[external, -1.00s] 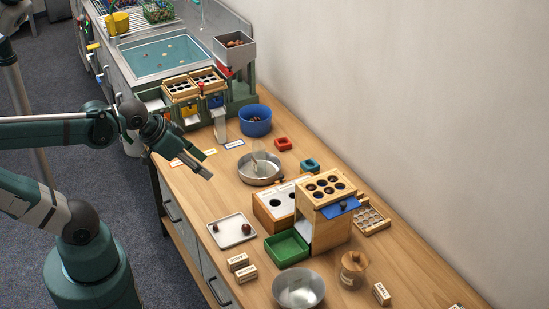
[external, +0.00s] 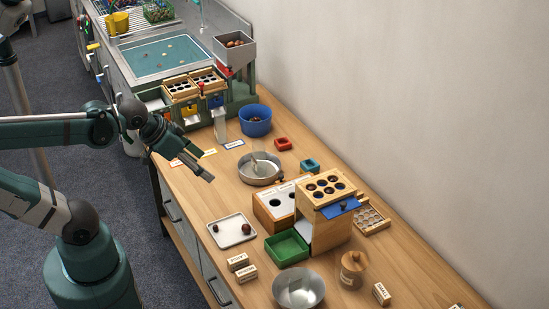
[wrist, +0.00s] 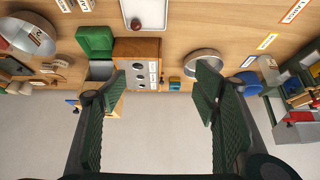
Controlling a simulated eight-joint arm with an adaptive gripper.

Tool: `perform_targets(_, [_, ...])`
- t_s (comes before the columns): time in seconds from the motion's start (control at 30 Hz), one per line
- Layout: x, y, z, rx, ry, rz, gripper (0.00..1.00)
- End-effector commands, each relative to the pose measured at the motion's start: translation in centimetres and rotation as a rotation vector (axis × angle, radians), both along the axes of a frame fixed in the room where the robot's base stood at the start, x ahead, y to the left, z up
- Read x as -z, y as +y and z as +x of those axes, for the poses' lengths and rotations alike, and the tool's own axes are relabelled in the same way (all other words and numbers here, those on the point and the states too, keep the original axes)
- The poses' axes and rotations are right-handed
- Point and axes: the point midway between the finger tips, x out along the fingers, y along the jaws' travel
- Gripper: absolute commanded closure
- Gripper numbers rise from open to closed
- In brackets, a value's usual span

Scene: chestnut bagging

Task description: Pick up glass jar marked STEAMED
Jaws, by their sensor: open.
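A glass jar with a round wooden lid (external: 354,260) stands upright on the bench at the front right, beside the wooden box stack. Its label is too small to read, so I cannot tell whether it says STEAMED. My gripper (external: 205,173) is open and empty, above the left edge of the bench and well up and to the left of the jar. In the wrist view my gripper (wrist: 158,92) shows its two green pads spread wide with nothing between them.
The wooden box stack (external: 324,187) and green tray (external: 287,248) stand between my gripper and the jar. A metal bowl (external: 299,289) is left of the jar and a small labelled block (external: 381,294) right of it. A metal pan (external: 260,172) and white tray (external: 232,230) lie nearer my gripper.

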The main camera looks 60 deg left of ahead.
Motion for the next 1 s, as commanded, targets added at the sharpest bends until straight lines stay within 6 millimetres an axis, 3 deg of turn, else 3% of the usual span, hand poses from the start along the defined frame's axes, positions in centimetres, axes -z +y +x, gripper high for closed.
perform_targets(0.37, [-1.6,-1.8,2.6,0.043,0.012,0.001,0.40])
perform_targets(1.0, [-4.4,-9.6,11.4,0.187,0.055,0.010,0.40])
